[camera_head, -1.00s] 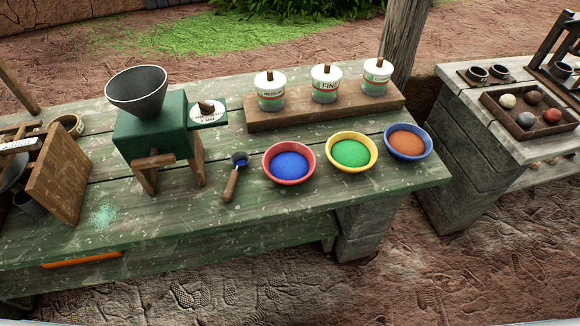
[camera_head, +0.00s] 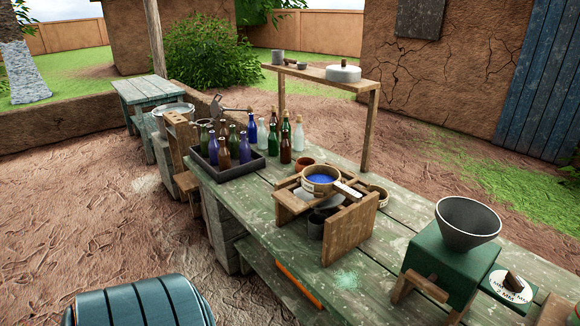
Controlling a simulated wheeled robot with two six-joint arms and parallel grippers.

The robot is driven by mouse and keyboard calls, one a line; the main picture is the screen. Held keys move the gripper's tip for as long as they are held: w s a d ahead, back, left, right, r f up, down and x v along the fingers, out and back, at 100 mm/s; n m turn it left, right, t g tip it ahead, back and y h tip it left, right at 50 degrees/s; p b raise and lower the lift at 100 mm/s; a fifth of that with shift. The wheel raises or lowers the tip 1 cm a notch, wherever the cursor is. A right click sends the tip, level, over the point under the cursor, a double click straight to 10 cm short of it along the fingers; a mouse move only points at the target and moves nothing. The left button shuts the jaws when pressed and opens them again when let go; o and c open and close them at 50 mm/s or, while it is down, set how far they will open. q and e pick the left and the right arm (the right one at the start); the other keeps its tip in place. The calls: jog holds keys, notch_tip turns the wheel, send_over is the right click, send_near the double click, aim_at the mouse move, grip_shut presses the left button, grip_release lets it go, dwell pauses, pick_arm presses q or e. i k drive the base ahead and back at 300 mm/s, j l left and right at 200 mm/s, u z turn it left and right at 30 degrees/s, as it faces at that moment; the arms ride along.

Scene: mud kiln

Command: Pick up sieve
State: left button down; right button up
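A round sieve with a pale wooden rim (camera_head: 309,188) sits on top of a small wooden stand (camera_head: 347,232) on the green table. Blue powder (camera_head: 321,178) shows inside it. A dark cup (camera_head: 317,224) shows under the stand. Neither of my grippers is in view.
A dark tray (camera_head: 228,174) of several coloured bottles stands left of the stand. A green mill with a grey funnel (camera_head: 467,223) stands to the right. A raised shelf (camera_head: 318,77) is behind. A ribbed teal barrel-like object (camera_head: 140,301) is at bottom left.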

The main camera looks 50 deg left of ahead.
aim_at(324, 179)
jog(key=u, duration=1.5)
